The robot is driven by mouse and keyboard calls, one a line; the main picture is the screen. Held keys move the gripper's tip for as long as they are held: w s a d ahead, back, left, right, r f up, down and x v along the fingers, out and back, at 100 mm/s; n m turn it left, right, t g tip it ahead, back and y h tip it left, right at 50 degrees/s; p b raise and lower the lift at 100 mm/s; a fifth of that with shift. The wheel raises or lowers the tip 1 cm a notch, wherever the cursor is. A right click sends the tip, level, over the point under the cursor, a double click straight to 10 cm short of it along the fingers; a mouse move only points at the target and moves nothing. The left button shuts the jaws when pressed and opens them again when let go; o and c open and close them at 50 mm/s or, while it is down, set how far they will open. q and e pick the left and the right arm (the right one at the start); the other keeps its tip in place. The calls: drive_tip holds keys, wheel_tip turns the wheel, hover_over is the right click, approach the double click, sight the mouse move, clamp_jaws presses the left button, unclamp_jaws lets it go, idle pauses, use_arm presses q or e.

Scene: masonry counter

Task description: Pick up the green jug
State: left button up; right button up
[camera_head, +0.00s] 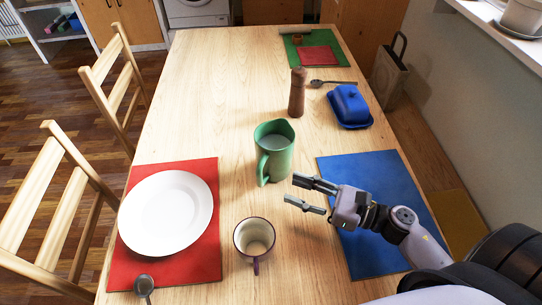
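The green jug (276,150) stands upright near the middle of the wooden table, its handle facing the front left. My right gripper (299,191) reaches in from the right, above the left edge of the blue mat. Its two fingers are spread apart with nothing between them. The fingertips point left, just in front and to the right of the jug, and appear apart from it. My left gripper is not in view.
A mug (254,238) stands in front of the jug. A white plate (166,213) lies on a red mat (196,270) at left. A pepper mill (297,93) and blue butter dish (348,106) stand behind. The blue mat (371,175) is otherwise empty.

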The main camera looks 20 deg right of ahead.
sight(259, 176)
drive_tip(key=x, duration=0.3)
drive_tip(key=shift+w+r, duration=0.1)
drive_tip(key=shift+p+x, duration=0.5)
drive_tip(key=shift+x, duration=0.4)
drive_tip(key=p+x, duration=0.1)
drive_tip(key=x, duration=0.4)
drive_tip(key=shift+a, duration=0.15)
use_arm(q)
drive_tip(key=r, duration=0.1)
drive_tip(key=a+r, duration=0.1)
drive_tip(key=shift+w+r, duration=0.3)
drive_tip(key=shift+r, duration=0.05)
use_arm(e)
drive_tip(key=shift+c, duration=0.4)
clamp_jaws()
